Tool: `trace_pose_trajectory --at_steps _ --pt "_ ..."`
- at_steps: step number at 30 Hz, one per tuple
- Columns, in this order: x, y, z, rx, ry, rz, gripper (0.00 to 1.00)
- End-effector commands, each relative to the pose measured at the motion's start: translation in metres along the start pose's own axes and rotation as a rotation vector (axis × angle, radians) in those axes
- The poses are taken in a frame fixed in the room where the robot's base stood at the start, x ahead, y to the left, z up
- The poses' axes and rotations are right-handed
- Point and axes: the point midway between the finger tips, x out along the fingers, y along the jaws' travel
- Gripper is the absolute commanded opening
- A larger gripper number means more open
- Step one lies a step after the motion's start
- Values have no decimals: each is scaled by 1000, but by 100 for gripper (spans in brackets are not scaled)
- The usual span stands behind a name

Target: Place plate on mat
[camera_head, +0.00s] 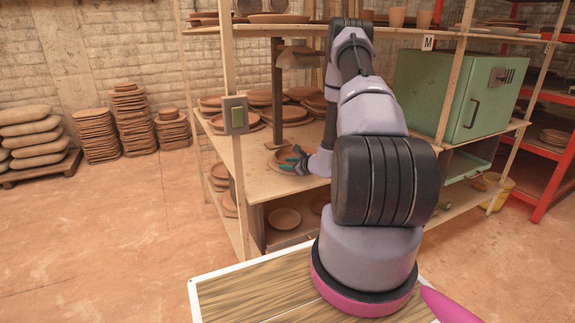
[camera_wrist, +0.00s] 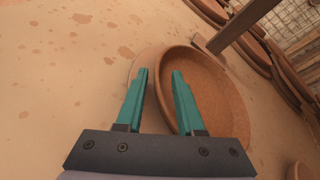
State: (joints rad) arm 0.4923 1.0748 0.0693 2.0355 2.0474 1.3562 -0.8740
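A brown clay plate (camera_wrist: 215,95) with a raised rim lies on the shelf surface in the wrist view. A paler flat round edge (camera_wrist: 137,66) shows beneath its left side; it may be the mat, but the plate hides most of it. In the head view the plate (camera_head: 279,157) is small and partly behind my gripper (camera_head: 294,160). In the wrist view my gripper (camera_wrist: 162,72) has its two teal fingers apart. The plate's left rim runs between them, the right finger over the plate's inside and the left finger outside. No contact with the rim is clear.
A wooden post (camera_head: 277,95) stands behind the plate, and stacked plates (camera_head: 262,98) fill the shelf's back. A front upright (camera_head: 233,160) carries a switch box (camera_head: 235,115). A green cabinet (camera_head: 445,95) is on the right. Bare shelf lies left of the plate.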

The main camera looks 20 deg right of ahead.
Motion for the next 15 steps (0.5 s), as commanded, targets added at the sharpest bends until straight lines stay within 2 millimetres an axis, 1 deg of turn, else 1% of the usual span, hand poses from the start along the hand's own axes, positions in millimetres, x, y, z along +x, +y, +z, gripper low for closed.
trace_pose_trajectory --at_steps 2,5,8,15 --pt "-1 -1 2 0 0 -1 37" --pt "-12 -1 1 0 1 -1 37" --pt "-30 -2 1 1 2 -1 37" --pt "-83 -2 1 0 2 -2 37"
